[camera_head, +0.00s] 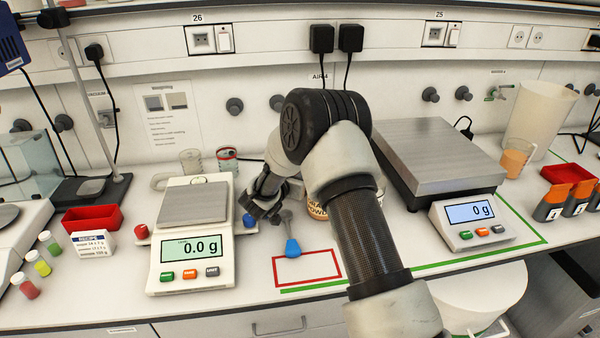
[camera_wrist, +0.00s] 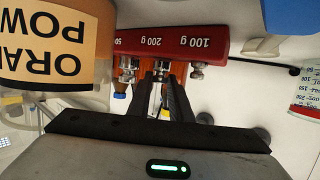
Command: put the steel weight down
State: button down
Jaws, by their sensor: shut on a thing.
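My gripper (camera_head: 262,205) is low beside the right edge of the small balance (camera_head: 190,245), partly hidden by my own arm in the head view. In the wrist view, my gripper (camera_wrist: 160,75) has its dark fingers close together with a bright steel piece, the steel weight (camera_wrist: 156,98), between them. The fingertips reach up to the red weight rack (camera_wrist: 180,42), at the part marked 200 g. A small steel knob shows beside the fingers under the 100 g mark. I cannot tell whether the held weight touches the rack. The small balance reads 0.0 g.
An orange powder jar (camera_wrist: 52,45) is close to my gripper on the left of the wrist view. A blue-handled tool (camera_head: 292,247) lies by a red outlined rectangle. A large scale (camera_head: 440,150) stands right, reading 0 g. A red tray (camera_head: 92,218) and small vials stand left.

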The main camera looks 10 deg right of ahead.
jog(key=shift+f, duration=0.35)
jog(key=c, duration=1.6)
grip_release()
jog(key=shift+r, duration=0.1)
jog(key=shift+r, duration=0.35)
jog(key=v, duration=1.1)
jog(key=a+r+n+t+y, duration=0.1)
jog(key=a+r+n+y, duration=0.35)
jog(key=r, duration=0.85)
jog(key=s+r+y, duration=0.5)
jog(key=s+r, duration=0.1)
jog(key=s, duration=0.1)
jog(key=s+d+g, duration=0.2)
jog(key=s+d, duration=0.1)
jog(key=s, duration=0.6)
jog(key=s+d+n+g+h, duration=0.1)
jog(key=s+d+g, duration=0.2)
jog(key=s, duration=0.7)
jog(key=s+d+f+n+g, duration=0.1)
jog(key=s+d, duration=0.3)
jog(key=s, duration=0.6)
jog(key=shift+s+d+f+g, duration=0.15)
jog(key=shift+d+g, duration=0.1)
jog(key=shift+g, duration=0.55)
